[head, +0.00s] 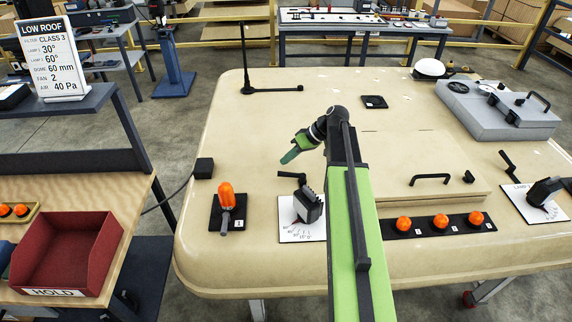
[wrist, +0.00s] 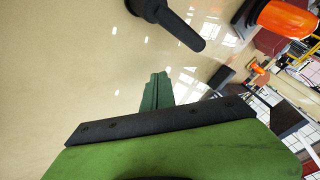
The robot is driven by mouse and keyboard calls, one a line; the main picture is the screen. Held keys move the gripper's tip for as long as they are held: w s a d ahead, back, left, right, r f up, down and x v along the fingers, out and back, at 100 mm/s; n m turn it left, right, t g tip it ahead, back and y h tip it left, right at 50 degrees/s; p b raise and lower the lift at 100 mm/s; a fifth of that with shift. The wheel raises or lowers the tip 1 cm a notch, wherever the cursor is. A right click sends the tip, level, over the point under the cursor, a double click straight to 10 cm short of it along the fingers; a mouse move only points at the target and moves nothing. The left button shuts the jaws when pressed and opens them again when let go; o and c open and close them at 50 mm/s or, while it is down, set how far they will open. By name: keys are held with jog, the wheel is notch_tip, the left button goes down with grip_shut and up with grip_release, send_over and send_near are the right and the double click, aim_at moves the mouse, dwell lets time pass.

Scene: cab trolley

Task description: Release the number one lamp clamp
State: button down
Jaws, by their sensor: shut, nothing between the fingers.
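The lamp on the left dial plate (head: 310,205) is a dark ribbed block on a white scale plate, partly hidden by my arm. Its clamp is a black lever (head: 291,175) just behind it, pointing left. In the wrist view a black lever on a round pivot, which looks like this clamp (wrist: 180,27), lies beyond the fingertips with a gap between. My gripper (head: 290,156) is shut and empty, its green fingers pointing left and down above the roof panel near the lever. The fingers also show in the wrist view (wrist: 157,90).
An orange beacon (head: 226,195) stands on a black plate left of the lamp. A second lamp (head: 545,191) with its own lever (head: 507,161) is at the right. Orange knobs (head: 440,221) line the front. The panel's back left (head: 245,130) is mostly clear.

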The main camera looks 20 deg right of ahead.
jog(key=w+d+r+p, duration=0.2)
jog(key=d+r+p, duration=0.3)
jog(key=r, duration=0.2)
jog(key=shift+d+r+p, duration=0.25)
jog(key=shift+p, duration=0.05)
jog(key=shift+f, duration=0.1)
